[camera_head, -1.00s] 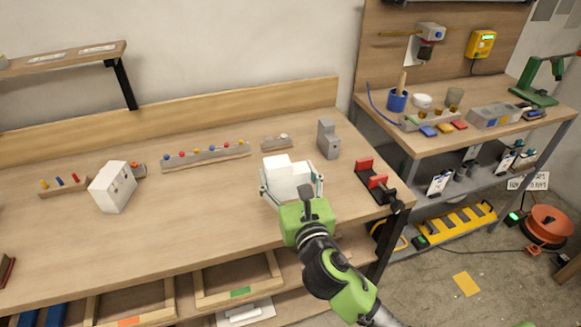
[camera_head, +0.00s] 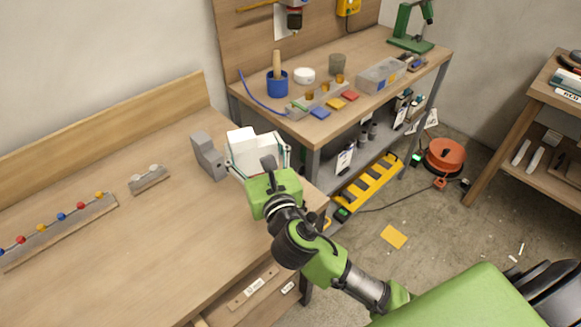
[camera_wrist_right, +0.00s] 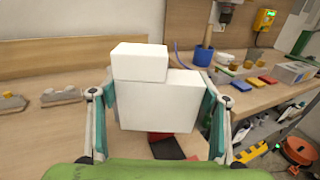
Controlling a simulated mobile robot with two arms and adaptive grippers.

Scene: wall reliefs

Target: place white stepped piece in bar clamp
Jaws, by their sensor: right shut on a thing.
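The white stepped piece (camera_head: 250,150) is held by my right gripper (camera_head: 262,165) above the right end of the workbench. In the right wrist view the white stepped piece (camera_wrist_right: 158,98) sits between the two fingers of my right gripper (camera_wrist_right: 160,115), its smaller block on top to the left. The bar clamp is mostly hidden behind the piece and gripper in the head view. Part of the red and black bar clamp (camera_wrist_right: 172,146) shows below the piece in the wrist view. My left gripper is not in view.
A grey stepped block (camera_head: 208,156) stands just left of the held piece. A small grey holder (camera_head: 149,180) and a rail with coloured knobs (camera_head: 60,232) lie farther left. A second bench (camera_head: 408,75) with a blue cup (camera_head: 277,82) stands beyond.

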